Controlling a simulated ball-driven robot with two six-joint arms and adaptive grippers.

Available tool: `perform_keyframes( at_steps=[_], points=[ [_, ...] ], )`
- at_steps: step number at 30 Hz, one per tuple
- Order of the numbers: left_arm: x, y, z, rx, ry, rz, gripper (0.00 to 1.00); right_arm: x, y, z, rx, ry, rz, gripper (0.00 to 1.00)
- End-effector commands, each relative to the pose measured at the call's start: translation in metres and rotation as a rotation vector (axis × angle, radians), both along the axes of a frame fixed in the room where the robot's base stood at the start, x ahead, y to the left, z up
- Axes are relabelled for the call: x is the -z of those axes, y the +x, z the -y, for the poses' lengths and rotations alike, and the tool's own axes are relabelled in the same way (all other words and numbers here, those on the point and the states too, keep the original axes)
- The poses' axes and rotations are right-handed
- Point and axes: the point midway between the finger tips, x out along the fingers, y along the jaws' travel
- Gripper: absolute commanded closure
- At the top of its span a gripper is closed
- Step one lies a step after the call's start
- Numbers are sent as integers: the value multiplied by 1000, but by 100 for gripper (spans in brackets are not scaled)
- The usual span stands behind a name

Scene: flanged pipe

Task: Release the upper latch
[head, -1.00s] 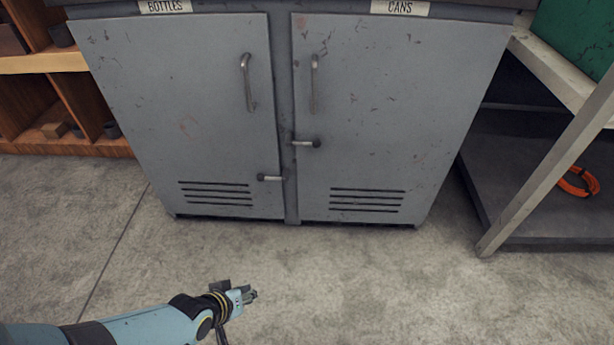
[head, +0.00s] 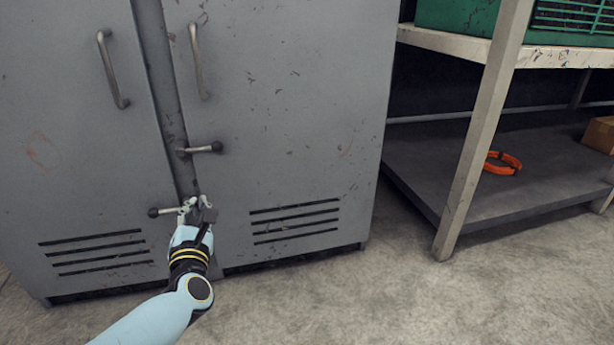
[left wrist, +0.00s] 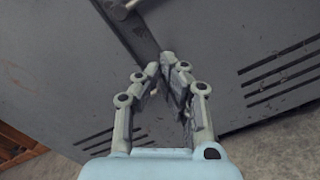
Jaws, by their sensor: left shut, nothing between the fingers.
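The upper latch (head: 203,149) is a short metal bar with a dark knob at its right end. It lies nearly level across the gap between the two grey cabinet doors. A lower latch (head: 165,211) has its dark knob at the left. My left gripper (head: 197,203) is in front of the doors, below the upper latch and close to the right end of the lower one; I cannot tell if it touches. In the left wrist view its fingers (left wrist: 163,62) are shut with nothing between them. Part of a latch (left wrist: 122,8) shows at the top there. My right gripper is out of view.
Each door has a curved handle, left (head: 113,70) and right (head: 198,62). Floor is clear before the doors.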

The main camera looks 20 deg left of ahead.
Motion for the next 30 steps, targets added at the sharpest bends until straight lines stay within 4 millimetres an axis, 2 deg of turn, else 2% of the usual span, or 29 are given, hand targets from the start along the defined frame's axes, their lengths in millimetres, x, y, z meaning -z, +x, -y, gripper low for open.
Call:
perform_keyframes(
  at_steps=[7,11,25,27,30],
  points=[
    [-1,1,0,1,3,-3,100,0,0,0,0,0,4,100],
    [0,10,-6,1,4,-3,100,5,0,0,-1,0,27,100],
    [-3,90,-50,2,5,-7,100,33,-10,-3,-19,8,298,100],
    [-21,94,-42,3,2,-1,100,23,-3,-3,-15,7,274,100],
    [-33,100,-38,2,3,-1,100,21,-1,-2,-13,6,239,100]
  ],
)
